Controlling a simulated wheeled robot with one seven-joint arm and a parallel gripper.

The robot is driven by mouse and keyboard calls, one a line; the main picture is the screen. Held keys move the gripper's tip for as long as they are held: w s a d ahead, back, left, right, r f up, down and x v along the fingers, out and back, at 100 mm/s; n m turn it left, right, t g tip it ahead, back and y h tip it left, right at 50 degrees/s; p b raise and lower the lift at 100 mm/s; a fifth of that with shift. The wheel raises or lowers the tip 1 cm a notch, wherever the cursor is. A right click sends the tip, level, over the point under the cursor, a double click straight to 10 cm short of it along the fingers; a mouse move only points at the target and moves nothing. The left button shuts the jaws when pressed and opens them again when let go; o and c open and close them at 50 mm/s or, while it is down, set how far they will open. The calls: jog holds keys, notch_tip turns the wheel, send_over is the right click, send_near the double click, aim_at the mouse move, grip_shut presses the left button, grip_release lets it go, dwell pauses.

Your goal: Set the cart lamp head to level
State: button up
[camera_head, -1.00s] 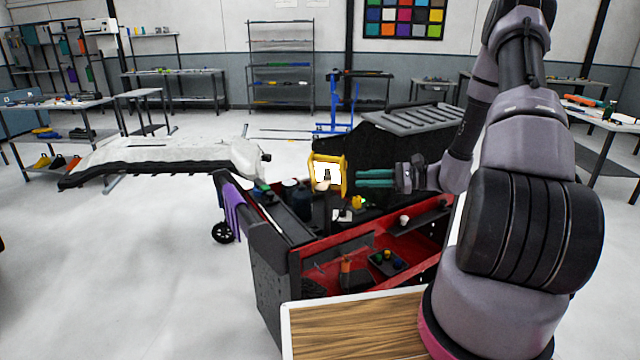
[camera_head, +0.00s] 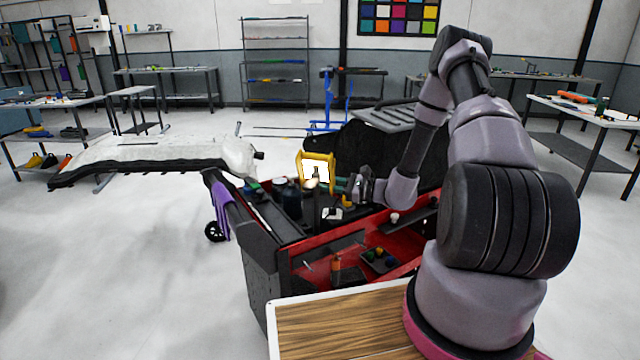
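The cart lamp head (camera_head: 317,173) has a yellow frame around a bright white face. It stands above the back of the tool cart (camera_head: 262,262), with its lit face towards my camera. A dark upright part shows in front of the face. I cannot tell the exact tilt of the head from this view. My gripper (camera_head: 339,184), with teal fingers, comes in from the right, and its tips are close to the lamp's right side. I cannot tell whether they touch it, and the gap between the fingers is too small to judge.
Dark bottles (camera_head: 290,200) stand on the cart left of the lamp. The red cart tray (camera_head: 350,252) holds small tools. A purple cloth (camera_head: 222,203) hangs at the cart's left side. A white bumper (camera_head: 165,152) rests on a stand at left. A wooden top (camera_head: 340,325) is nearest.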

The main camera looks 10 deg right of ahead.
jog(key=shift+w+a, duration=0.2)
jog(key=shift+a, duration=0.2)
grip_shut()
dwell(1.2)
